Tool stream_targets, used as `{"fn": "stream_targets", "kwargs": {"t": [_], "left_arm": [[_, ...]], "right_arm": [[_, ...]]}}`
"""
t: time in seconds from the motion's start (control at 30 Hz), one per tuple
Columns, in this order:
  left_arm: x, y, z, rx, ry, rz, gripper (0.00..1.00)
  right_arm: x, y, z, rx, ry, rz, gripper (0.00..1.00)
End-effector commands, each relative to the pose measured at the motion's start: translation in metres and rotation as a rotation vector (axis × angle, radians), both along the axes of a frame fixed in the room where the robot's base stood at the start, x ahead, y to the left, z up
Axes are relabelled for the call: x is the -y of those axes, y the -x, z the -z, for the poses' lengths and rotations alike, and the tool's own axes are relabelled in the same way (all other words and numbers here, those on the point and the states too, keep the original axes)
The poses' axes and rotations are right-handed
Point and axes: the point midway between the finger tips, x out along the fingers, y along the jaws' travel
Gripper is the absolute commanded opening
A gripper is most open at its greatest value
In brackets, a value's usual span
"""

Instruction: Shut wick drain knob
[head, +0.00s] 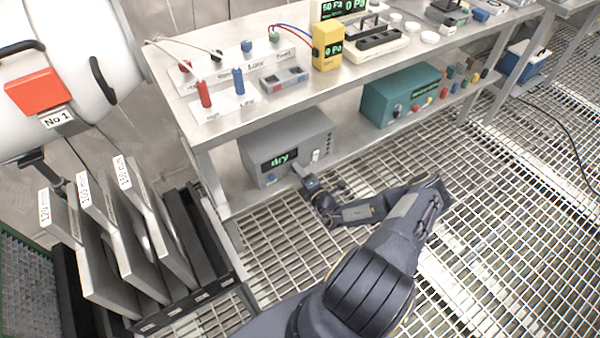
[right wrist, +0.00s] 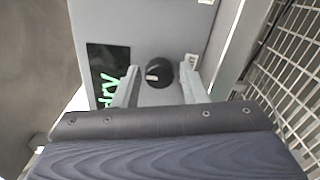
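A grey box (head: 287,145) with a green "dry" display (head: 280,160) sits on the lower shelf. In the right wrist view its grey front (right wrist: 155,30) shows the same display (right wrist: 108,72) and a round black knob (right wrist: 159,73) with a pale mark. I take this knob to be the wick drain knob; its name cannot be read here. My right gripper (head: 306,176) is at the box's front. In the wrist view its open fingers (right wrist: 160,65) lie on either side of the knob, with gaps showing. In the head view the gripper hides the knob. My left gripper is out of view.
A teal box (head: 400,95) stands farther right on the shelf. The steel bench top (head: 215,122) above carries a yellow meter (head: 326,45) and labelled valves. Tall upright plates (head: 105,240) stand in a black rack at left. Grating floor (head: 530,200) is open at right.

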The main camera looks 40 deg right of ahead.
Motion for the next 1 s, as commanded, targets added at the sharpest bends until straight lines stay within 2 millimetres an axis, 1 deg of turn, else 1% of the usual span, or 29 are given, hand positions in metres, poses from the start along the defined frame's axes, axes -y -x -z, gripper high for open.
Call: {"fn": "stream_targets", "kwargs": {"t": [0.03, 0.07, 0.1, 0.3, 0.4, 0.47, 0.7, 0.8, 0.9, 1.0], "left_arm": [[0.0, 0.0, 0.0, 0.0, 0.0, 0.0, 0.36], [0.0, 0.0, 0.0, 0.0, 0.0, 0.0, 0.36], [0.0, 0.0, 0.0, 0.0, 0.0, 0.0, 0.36], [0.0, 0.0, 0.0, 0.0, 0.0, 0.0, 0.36], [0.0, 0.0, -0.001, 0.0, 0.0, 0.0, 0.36], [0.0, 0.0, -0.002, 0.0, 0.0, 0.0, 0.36], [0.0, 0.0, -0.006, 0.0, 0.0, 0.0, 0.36], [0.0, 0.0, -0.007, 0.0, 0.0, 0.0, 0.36], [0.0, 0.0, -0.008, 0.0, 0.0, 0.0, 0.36], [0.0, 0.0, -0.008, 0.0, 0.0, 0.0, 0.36]], "right_arm": [[0.0, 0.0, 0.0, 0.0, -0.001, 0.0, 0.46], [0.0, 0.0, 0.0, 0.0, -0.001, 0.0, 0.49], [0.0, 0.0, 0.0, 0.0, -0.001, 0.0, 0.5], [0.0, 0.0, 0.0, 0.0, -0.001, 0.001, 0.5], [0.0, 0.004, 0.0, 0.0, -0.001, 0.001, 0.5], [0.0, 0.01, 0.0, 0.0, -0.002, 0.002, 0.5], [-0.005, 0.05, -0.001, -0.001, -0.002, 0.002, 0.5], [-0.007, 0.064, 0.0, -0.002, -0.001, 0.001, 0.5], [-0.008, 0.073, 0.0, -0.001, -0.001, 0.001, 0.5], [-0.009, 0.077, 0.0, 0.0, -0.001, 0.001, 0.5]]}}
